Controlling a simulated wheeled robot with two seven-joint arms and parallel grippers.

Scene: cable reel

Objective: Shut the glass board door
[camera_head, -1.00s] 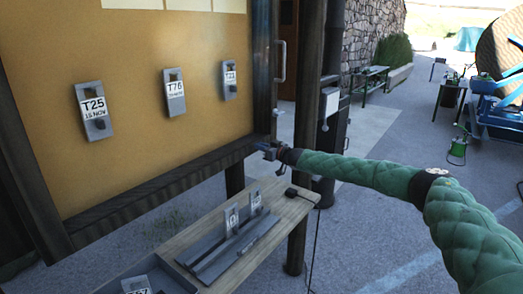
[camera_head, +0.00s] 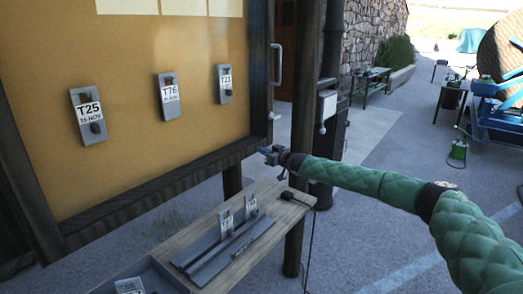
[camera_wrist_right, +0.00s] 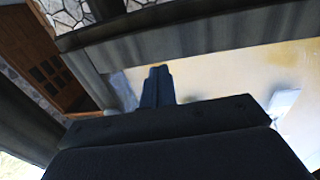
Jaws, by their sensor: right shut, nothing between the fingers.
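The notice board (camera_head: 150,140) has a yellow backing in a dark wooden frame and fills the left of the head view. A pale upright handle (camera_head: 277,63) shows at its right edge, so the glass door seems to stand near edge-on there. The glass itself is hard to make out. My right gripper (camera_head: 269,153) is shut and empty by the board's lower right corner, below the handle. Its closed fingers (camera_wrist_right: 157,85) show in the right wrist view, before a dark frame bar and pale panel. I cannot tell whether they touch the frame. My left gripper is out of view.
Tags T25 (camera_head: 89,116), T76 (camera_head: 169,96) and T23 (camera_head: 225,83) hang on the board. A wooden shelf (camera_head: 283,215) with tags and a grey rail lies below. A dark post (camera_head: 302,120) stands just right of the board.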

